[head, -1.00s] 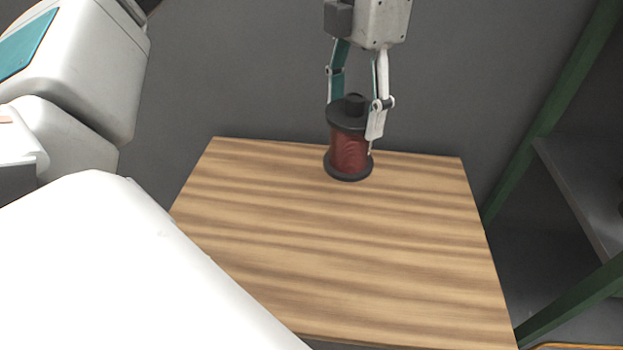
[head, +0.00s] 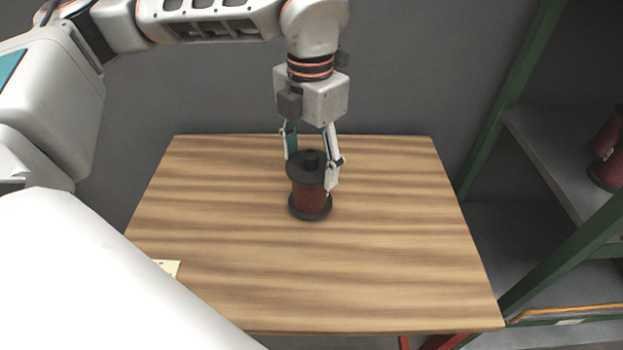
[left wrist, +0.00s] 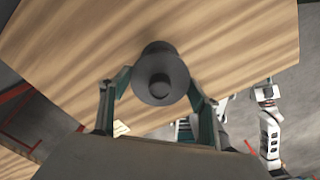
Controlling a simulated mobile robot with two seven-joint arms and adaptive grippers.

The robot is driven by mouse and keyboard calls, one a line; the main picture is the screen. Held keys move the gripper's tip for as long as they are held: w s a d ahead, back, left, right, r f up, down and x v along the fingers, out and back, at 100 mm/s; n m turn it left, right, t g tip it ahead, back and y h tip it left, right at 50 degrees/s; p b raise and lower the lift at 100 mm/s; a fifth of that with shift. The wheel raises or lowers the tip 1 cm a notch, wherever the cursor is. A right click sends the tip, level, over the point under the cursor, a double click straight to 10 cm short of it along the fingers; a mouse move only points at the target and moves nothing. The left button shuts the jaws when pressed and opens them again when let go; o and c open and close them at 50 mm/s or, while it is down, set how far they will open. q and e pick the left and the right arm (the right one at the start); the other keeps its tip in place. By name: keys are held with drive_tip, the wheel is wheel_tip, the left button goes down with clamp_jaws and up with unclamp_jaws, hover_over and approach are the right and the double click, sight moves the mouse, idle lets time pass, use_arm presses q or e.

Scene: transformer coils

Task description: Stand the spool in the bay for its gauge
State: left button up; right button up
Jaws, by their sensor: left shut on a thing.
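The spool (head: 311,196) is upright, with dark red winding between black flanges and a black knob on top. It is over the wooden table; I cannot tell whether its base touches the top. My left gripper (head: 312,168) comes down from above and is shut on the spool at its upper part. In the left wrist view the spool (left wrist: 160,75) shows end-on between the fingers (left wrist: 160,88). My right gripper is not seen in the head view. No gauge marking can be read on the spool.
The wooden table (head: 380,265) is mostly bare, with a pale card (head: 168,267) at its left front edge. At the right stands a green-framed rack (head: 535,95) with grey shelves. Another dark red spool (head: 608,155) sits on its upper shelf.

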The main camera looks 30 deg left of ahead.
use_arm(q)
drive_tip(key=shift+f+b, duration=0.3)
drive_tip(key=shift+f, duration=2)
drive_tip(key=shift+f, duration=0.15)
drive_tip(key=o, duration=2)
drive_tip(key=shift+c, duration=0.2)
